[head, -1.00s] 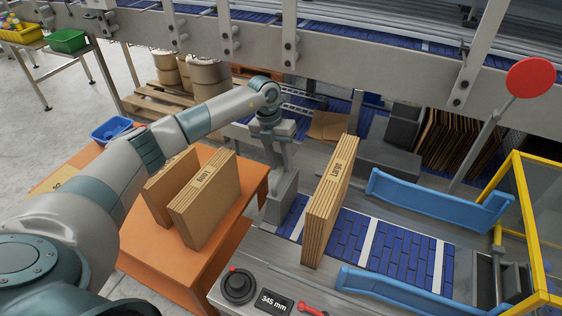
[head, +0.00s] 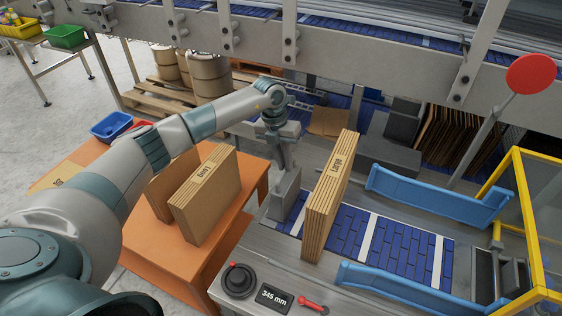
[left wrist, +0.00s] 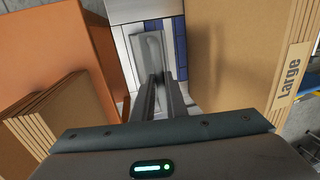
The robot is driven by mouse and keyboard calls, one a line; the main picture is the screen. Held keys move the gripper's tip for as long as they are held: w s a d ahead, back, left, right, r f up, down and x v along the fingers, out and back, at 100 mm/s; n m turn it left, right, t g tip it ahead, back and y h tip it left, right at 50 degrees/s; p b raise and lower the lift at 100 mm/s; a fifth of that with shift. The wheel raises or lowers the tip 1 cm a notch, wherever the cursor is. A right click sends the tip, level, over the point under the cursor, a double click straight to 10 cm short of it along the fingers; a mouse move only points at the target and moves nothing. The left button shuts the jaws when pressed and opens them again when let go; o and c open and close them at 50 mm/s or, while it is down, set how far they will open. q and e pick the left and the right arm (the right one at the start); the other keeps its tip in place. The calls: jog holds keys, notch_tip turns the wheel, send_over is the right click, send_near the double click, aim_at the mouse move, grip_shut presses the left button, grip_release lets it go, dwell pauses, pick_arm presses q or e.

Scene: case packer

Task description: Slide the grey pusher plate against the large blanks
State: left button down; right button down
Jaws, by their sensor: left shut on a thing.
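The large blanks (head: 330,195) stand upright as a tan stack on the conveyor, with a "Large" label on the top edge. They also fill the right of the left wrist view (left wrist: 235,50). The grey pusher plate (head: 284,198) stands to their left, with a narrow gap between. My left gripper (head: 279,155) is above the plate and shut on its upright part. The left wrist view shows the fingers (left wrist: 158,95) on it and the plate (left wrist: 150,50) beyond. My right gripper is not in view.
More blanks (head: 205,195) stand on an orange table (head: 160,225) at the left. Two blue guide rails (head: 440,197) flank the blue belt (head: 345,232) right of the large blanks. A red disc (head: 531,75) on a post and a yellow frame (head: 530,215) are at the right.

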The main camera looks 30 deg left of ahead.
pick_arm(q)
jog(key=d+b, duration=0.2)
jog(key=d, duration=0.7)
jog(key=shift+w+d, duration=0.2)
jog(key=shift+w, duration=0.1)
jog(key=shift+a, duration=0.1)
jog(key=c, duration=1.8)
grip_release()
jog(key=shift+o, duration=0.2)
